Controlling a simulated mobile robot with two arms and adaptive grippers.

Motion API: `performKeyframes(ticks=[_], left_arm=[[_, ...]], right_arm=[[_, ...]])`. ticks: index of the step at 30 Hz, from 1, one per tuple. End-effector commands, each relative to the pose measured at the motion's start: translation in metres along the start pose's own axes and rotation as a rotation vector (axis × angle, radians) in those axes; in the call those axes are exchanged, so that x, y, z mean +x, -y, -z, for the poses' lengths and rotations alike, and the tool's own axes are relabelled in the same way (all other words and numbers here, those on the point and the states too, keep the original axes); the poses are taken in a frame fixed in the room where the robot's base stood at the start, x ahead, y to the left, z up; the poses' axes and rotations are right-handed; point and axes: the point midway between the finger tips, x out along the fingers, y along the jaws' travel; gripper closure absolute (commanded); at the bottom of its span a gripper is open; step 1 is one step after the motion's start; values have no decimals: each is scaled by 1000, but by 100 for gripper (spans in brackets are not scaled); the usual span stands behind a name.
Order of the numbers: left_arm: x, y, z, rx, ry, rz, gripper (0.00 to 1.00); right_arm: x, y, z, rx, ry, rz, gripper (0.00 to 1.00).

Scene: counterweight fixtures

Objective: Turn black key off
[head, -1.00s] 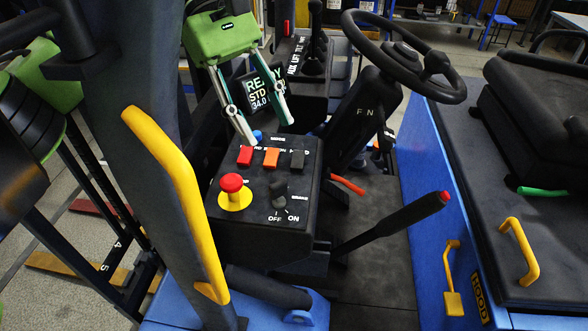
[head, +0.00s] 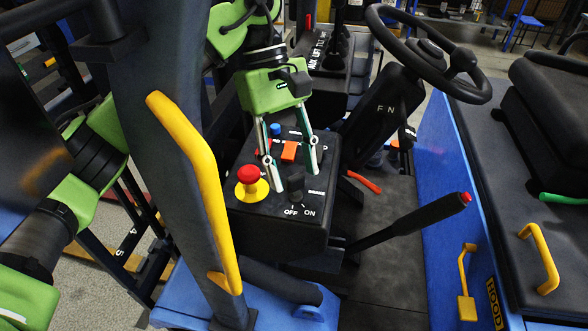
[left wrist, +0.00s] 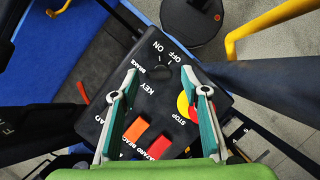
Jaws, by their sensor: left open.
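The black key (head: 296,183) stands on the dark control panel (head: 270,208), above the white OFF and ON marks. I cannot tell surely which mark it points at. It also shows in the left wrist view (left wrist: 160,73), just beyond and between the fingertips. My left gripper (head: 295,178) is green with two slim fingers, and it is open above the panel. Its fingers reach down on either side of the key, apart from it as far as I can see. In the left wrist view the gripper (left wrist: 169,82) has nothing between its fingers. My right gripper is not in view.
A red stop knob (head: 248,175) on a yellow base sits left of the key. An orange switch (head: 289,151) and a blue knob (head: 275,129) are behind it. A black lever (head: 410,222), a steering wheel (head: 428,55) and a yellow handrail (head: 195,180) stand around.

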Motion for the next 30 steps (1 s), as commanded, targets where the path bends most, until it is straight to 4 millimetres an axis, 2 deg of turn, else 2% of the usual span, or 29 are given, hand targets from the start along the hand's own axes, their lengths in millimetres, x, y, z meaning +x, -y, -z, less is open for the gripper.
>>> performKeyframes(ticks=[6, 14, 18, 30], left_arm=[[13, 0, 0, 0, 0, -1, 58], [14, 0, 0, 0, 0, -1, 58], [14, 0, 0, 0, 0, -1, 95], [16, 0, 1, -39, 1, -18, 97]], right_arm=[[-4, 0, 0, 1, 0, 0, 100], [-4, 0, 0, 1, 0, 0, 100], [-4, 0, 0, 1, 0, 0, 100], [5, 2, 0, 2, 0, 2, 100]])
